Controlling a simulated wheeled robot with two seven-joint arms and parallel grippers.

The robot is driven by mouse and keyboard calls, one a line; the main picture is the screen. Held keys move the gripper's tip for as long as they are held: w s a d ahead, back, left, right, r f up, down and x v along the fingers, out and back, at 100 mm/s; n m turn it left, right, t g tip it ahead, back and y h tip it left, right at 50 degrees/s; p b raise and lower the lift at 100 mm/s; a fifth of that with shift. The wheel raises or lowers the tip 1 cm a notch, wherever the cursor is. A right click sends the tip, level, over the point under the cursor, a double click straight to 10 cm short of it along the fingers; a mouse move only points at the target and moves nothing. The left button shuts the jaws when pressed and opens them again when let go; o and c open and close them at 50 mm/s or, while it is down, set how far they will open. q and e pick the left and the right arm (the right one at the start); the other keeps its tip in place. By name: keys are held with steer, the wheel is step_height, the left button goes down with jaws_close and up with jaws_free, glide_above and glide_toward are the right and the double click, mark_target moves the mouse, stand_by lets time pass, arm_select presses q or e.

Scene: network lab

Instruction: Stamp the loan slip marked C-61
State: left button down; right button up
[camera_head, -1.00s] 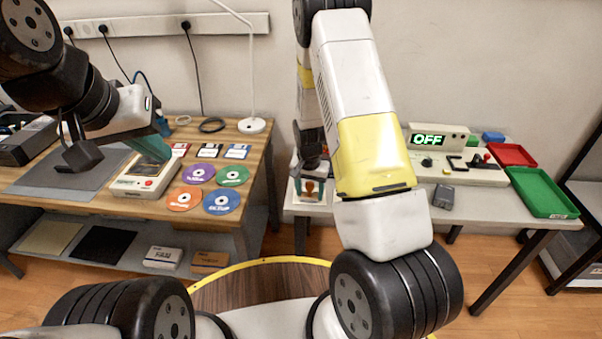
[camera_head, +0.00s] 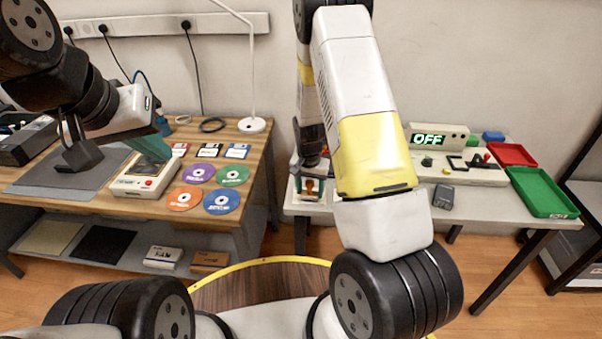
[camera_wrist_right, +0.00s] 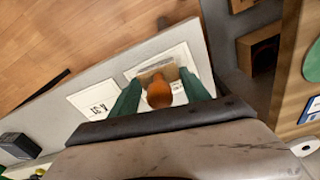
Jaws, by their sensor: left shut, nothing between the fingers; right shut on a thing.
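My right gripper (camera_wrist_right: 160,92) has its green fingers shut on a stamp with an orange-brown rounded handle (camera_wrist_right: 159,94). In the head view the stamp (camera_head: 312,187) is at the left end of the grey bench, partly behind my arm. A white slip (camera_wrist_right: 178,56) lies under and around the stamp; its marking is hidden. I cannot tell whether the stamp touches it. A second white slip (camera_wrist_right: 95,105) lies beside it, with a dark marking too small to read surely. My left gripper (camera_head: 155,148) is shut and empty over the beige device on the wooden table.
The wooden table holds a beige device (camera_head: 140,184), coloured discs (camera_head: 222,201) and floppy disks (camera_head: 238,151). On the grey bench are a panel reading OFF (camera_head: 428,139), a dark grey box (camera_head: 443,197), a red tray (camera_head: 512,154) and a green tray (camera_head: 540,192).

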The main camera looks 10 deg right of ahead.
mark_target(310, 180)
steer(key=shift+r, duration=3.05)
